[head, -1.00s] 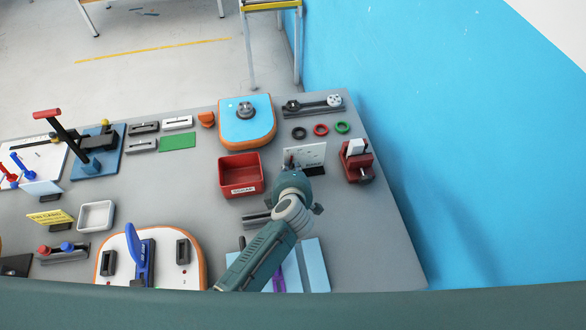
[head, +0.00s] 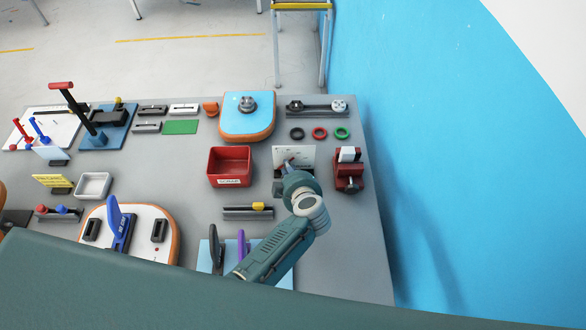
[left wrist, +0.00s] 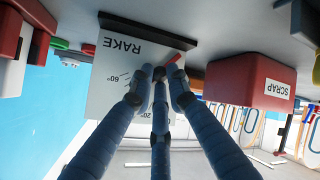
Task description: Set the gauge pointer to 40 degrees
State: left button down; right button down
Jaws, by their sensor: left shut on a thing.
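The gauge is an upright white panel (head: 301,155) at the right of the table. In the left wrist view the gauge panel (left wrist: 108,78) appears upside down, with the word RAKE and the marks 60° and 20° visible. A pointer with a red part (left wrist: 176,58) lies across the panel's face. My left gripper (left wrist: 158,82) is shut on the pointer, its fingers close around it in front of the panel. In the head view my left gripper (head: 289,167) is at the panel, mostly hidden by my wrist. The angle the pointer reads cannot be made out. My right gripper is in neither view.
A red SCRAP bin (head: 229,182) stands left of the gauge. A red vise-like block (head: 348,175) stands close on the right. Colored rings (head: 320,133) lie behind. A slotted holder with a yellow piece (head: 248,211) lies in front. A blue wall (head: 440,150) borders the table's right side.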

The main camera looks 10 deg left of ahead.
pick_arm(q)
jog(key=shift+f, duration=0.1)
jog(key=shift+d, duration=0.1)
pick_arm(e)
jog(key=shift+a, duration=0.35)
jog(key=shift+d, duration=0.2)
pick_arm(q)
jog(key=c, duration=1.7)
grip_release()
jog(key=shift+o, duration=0.2)
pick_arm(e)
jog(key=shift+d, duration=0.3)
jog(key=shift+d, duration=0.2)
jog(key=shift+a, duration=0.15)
